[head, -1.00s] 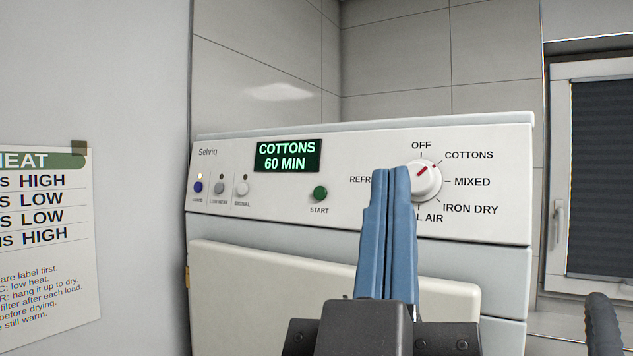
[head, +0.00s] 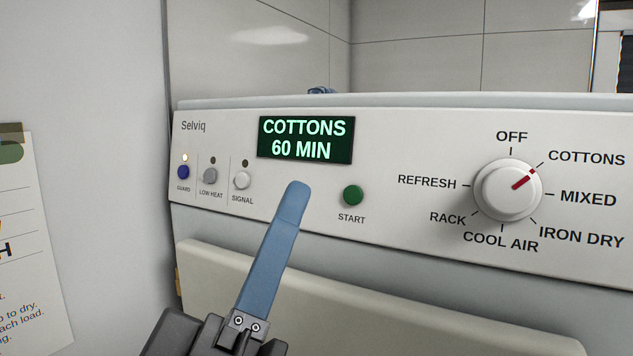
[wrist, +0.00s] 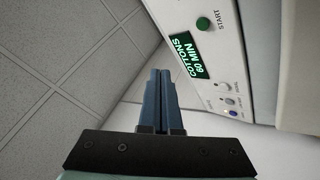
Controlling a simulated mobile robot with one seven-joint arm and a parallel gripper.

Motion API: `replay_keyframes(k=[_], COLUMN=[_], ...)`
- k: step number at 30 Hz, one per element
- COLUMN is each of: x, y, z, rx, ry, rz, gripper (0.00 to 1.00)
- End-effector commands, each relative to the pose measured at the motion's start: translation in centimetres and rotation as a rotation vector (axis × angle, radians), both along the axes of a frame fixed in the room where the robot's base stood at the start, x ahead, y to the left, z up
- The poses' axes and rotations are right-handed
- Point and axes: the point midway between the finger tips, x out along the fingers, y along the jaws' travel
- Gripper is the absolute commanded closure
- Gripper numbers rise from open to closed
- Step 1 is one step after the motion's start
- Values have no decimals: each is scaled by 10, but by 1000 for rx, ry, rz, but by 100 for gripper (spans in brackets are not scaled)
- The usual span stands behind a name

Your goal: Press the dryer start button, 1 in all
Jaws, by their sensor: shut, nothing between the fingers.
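The green round start button (head: 353,195) is on the dryer's white front panel, above the word START. It also shows in the wrist view (wrist: 203,24). My gripper (head: 297,186) is shut and empty, its blue fingertips pointing up at the panel, left of the start button and below the display. In the head view the tips overlap the panel; I cannot tell how far off they are. The lit display (head: 305,139) reads COTTONS 60 MIN. The white dial (head: 508,190) has its red mark toward COTTONS.
Three small buttons sit left of the display: blue GUARD (head: 183,172) with a lit lamp above it, grey LOW HEAT (head: 210,176) and white SIGNAL (head: 242,180). A pale door panel (head: 370,300) lies below. A paper notice (head: 30,240) hangs at far left.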

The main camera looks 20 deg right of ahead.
Motion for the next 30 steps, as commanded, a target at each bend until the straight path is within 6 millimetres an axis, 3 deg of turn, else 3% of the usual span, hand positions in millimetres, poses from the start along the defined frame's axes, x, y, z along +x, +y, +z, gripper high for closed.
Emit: replay_keyframes(k=[14, 30], x=[6, 47], y=[-6, -59], z=[-2, -14], rx=[0, 0], ry=[2, 1], rz=[-1, 0], gripper=[100, 100])
